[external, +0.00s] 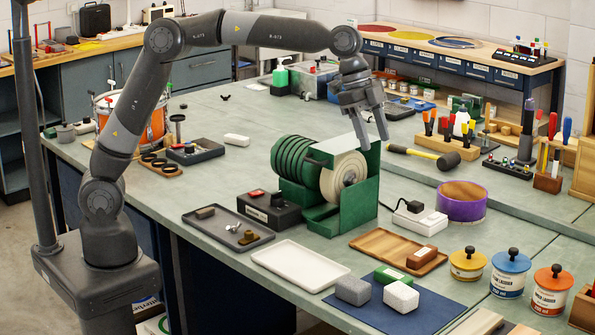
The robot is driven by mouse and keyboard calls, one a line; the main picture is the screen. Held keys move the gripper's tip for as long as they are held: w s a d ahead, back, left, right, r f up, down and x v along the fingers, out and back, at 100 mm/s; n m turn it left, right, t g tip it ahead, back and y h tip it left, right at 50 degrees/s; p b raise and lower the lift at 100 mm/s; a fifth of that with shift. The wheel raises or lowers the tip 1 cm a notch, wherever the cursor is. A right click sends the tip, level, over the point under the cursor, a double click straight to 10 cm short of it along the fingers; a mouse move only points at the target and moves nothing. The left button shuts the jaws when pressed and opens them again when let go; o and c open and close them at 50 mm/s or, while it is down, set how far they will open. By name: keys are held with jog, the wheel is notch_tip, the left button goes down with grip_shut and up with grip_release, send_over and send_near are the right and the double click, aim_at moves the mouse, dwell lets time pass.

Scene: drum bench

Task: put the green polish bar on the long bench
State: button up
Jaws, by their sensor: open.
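A green bar (391,274) with a pale label, which looks like the green polish bar, lies at the back edge of a dark blue mat (431,310), behind a grey block and a white block. The long bench (230,187) has a grey-green top and carries all of these. My gripper (374,143) is open and empty, pointing down over the green grinding machine (330,181), well above and behind the green bar. Nothing is between its fingers.
A wooden tray (375,243) with a brown bar (421,257) is just behind the mat. A white tray (299,265) is left of it. A purple drum shell (461,201) and several lidded tins (508,273) stand to the right. Bare bench shows left of the machine.

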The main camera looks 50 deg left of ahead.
jog(key=s+d+f+m, duration=0.1)
jog(key=d+f, duration=0.1)
jog(key=d, duration=0.2)
send_near(392, 273)
jog(key=f, duration=0.1)
jog(key=d+f, duration=0.1)
jog(key=f, duration=0.1)
jog(key=shift+d+f+g, duration=0.15)
jog(key=shift+g, duration=0.15)
jog(key=shift+w+x, duration=0.15)
jog(key=shift+x, duration=1.3)
jog(key=shift+w+x, duration=0.15)
jog(key=shift+x, duration=1.3)
jog(key=shift+f, duration=0.1)
jog(key=shift+c, duration=0.6)
jog(key=c, duration=1.1)
